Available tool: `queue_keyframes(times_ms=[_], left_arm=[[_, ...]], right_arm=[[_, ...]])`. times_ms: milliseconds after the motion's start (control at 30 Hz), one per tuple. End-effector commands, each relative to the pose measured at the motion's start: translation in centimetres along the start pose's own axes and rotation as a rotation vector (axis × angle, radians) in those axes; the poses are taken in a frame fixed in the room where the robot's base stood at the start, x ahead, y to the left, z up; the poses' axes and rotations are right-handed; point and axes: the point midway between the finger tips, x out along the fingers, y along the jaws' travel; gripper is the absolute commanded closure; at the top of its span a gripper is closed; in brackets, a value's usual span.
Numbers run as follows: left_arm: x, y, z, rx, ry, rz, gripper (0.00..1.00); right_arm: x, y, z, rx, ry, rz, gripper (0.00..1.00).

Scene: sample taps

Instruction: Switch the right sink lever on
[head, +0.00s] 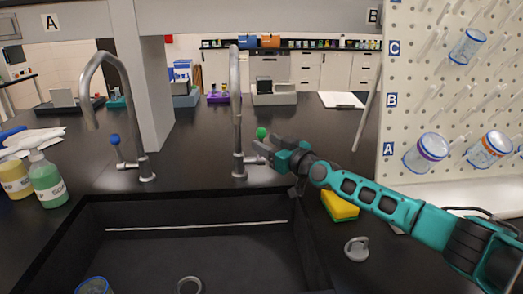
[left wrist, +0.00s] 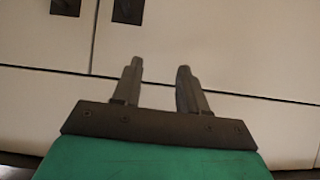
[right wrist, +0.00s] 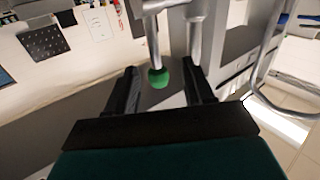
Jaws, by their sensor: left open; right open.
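The right tap (head: 237,110) is a tall metal spout behind the sink. Its lever ends in a green knob (head: 262,133) at the right of the spout. My right gripper (head: 262,149) is open beside the tap, close to the knob. In the right wrist view the green knob (right wrist: 158,77) shows in the gap between the two fingers, with its metal rod (right wrist: 152,40) beyond. I cannot tell whether the fingers touch it. My left gripper (left wrist: 160,68) is open and empty in front of white cabinet fronts; it is outside the head view.
The left tap (head: 113,75) has a blue-knobbed lever (head: 116,140). A dark sink (head: 190,250) lies in front. A yellow sponge (head: 340,206) and grey plug (head: 356,248) sit right. A pegboard (head: 400,120) stands at the right, soap bottles (head: 47,180) at the left.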

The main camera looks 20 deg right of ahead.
Motion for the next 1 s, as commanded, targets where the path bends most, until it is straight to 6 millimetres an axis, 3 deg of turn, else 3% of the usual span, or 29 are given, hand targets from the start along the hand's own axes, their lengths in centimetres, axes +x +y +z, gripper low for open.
queue_keyframes(times_ms=[33, 167, 700, 1000], left_arm=[[0.7, 0.0, 1.2, 0.000, -0.003, 0.000, 0.57], [1.3, 0.2, 2.0, -0.003, -0.013, 0.004, 0.57], [1.8, 0.7, 0.5, -0.004, 0.017, 0.018, 0.57], [1.8, 0.7, 0.8, -0.005, 0.012, 0.017, 0.57]], right_arm=[[0.8, -0.1, 0.5, 0.000, 0.003, 0.000, 0.48], [2.0, 0.0, 0.4, 0.000, 0.002, 0.001, 0.48], [3.2, 0.0, -0.1, -0.001, 0.000, -0.001, 0.49], [3.2, -0.1, 0.0, -0.001, 0.000, -0.002, 0.77]])
